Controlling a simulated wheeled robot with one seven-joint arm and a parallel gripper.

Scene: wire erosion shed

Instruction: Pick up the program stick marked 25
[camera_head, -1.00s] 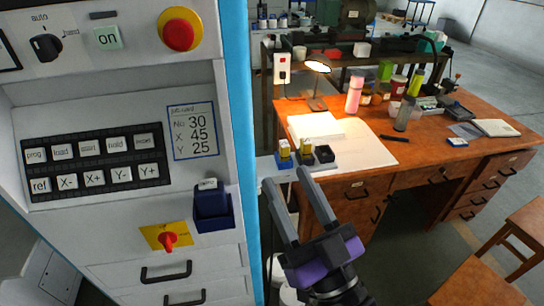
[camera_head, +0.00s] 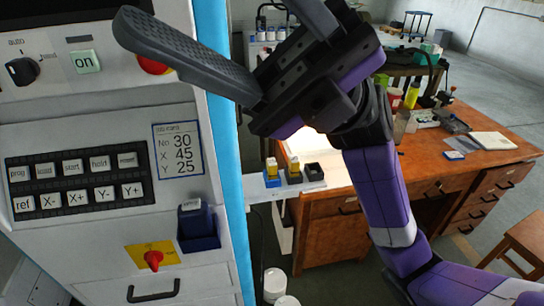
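Two yellow-topped sticks stand upright in a small rack (camera_head: 312,187) beside the machine: one in a blue socket (camera_head: 272,181), the left stick (camera_head: 271,166), and one in a dark socket, the right stick (camera_head: 293,165). The third, black socket (camera_head: 314,170) looks empty. Any numbers on the sticks are too small to read, so I cannot tell which is marked 25. My gripper (camera_head: 215,12) is raised high in front of the machine, above and left of the rack. Its fingers are apart with nothing between them; one runs off the top edge.
The machine panel carries a job card (camera_head: 178,149) reading No 30, X 45, Y 25. A dark blue holder (camera_head: 199,228) and a red switch (camera_head: 153,260) sit below. The wooden desk (camera_head: 435,167) stands behind and right. White containers (camera_head: 275,283) stand below the rack.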

